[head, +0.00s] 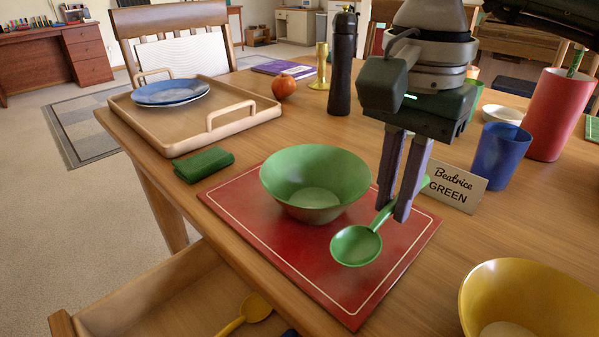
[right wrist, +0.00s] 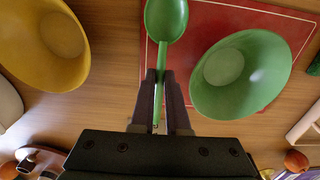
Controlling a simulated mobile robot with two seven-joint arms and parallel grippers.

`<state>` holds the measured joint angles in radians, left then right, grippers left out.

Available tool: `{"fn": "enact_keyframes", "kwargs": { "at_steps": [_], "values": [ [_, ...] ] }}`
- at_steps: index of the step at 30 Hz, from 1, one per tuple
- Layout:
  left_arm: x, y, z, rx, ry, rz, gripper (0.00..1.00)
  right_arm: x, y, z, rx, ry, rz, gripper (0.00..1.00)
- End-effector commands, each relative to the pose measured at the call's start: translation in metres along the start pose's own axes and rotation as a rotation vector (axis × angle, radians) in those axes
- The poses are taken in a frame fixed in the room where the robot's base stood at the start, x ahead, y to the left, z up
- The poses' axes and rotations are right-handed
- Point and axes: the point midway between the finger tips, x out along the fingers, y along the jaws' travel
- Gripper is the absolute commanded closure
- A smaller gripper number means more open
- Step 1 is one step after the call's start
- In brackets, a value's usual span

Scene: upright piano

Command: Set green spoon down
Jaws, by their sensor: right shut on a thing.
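The green spoon (head: 357,244) is held by my right gripper (head: 393,207), whose fingers are shut on its handle. The spoon's bowl is over the right part of the red placemat (head: 270,245), just right of the green bowl (head: 315,182). In the right wrist view the spoon (right wrist: 166,18) points away from the fingers (right wrist: 160,100), with the green bowl (right wrist: 240,75) to its right. I cannot tell whether the spoon touches the mat. My left gripper is not in view.
A yellow bowl (head: 528,300) is at the front right. A blue cup (head: 499,155) and a red cup (head: 556,115) stand at the right. A folded green napkin (head: 204,165) lies left of the mat. An open drawer (head: 170,300) below holds a yellow spoon (head: 247,313).

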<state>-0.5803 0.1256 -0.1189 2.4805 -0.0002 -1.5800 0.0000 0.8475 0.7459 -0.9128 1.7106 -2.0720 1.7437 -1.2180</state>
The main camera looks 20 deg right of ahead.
Motion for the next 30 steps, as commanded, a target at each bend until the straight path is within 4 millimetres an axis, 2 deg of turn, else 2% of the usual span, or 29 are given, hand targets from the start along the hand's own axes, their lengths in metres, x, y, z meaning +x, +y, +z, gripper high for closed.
{"fn": "enact_keyframes", "kwargs": {
  "at_steps": [1, 7, 13, 25, 26, 30],
  "values": [
    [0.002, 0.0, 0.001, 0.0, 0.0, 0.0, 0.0, 0.008, 0.0, 0.0, 0.001, -0.001, 0.002, 1.0],
    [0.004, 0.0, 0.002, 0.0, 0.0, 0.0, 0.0, 0.022, 0.0, 0.0, 0.0, -0.001, 0.002, 1.0],
    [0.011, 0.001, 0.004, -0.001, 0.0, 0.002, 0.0, 0.053, 0.0, 0.001, 0.0, -0.002, 0.002, 1.0],
    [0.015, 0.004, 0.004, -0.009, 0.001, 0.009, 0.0, 0.06, 0.0, 0.0, 0.0, 0.001, -0.001, 1.0],
    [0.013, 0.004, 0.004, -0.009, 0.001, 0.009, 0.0, 0.059, 0.0, 0.0, 0.0, 0.0, -0.001, 0.83],
    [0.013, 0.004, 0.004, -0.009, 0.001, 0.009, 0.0, 0.058, 0.0, 0.001, 0.0, 0.0, 0.0, 0.68]
  ]
}}
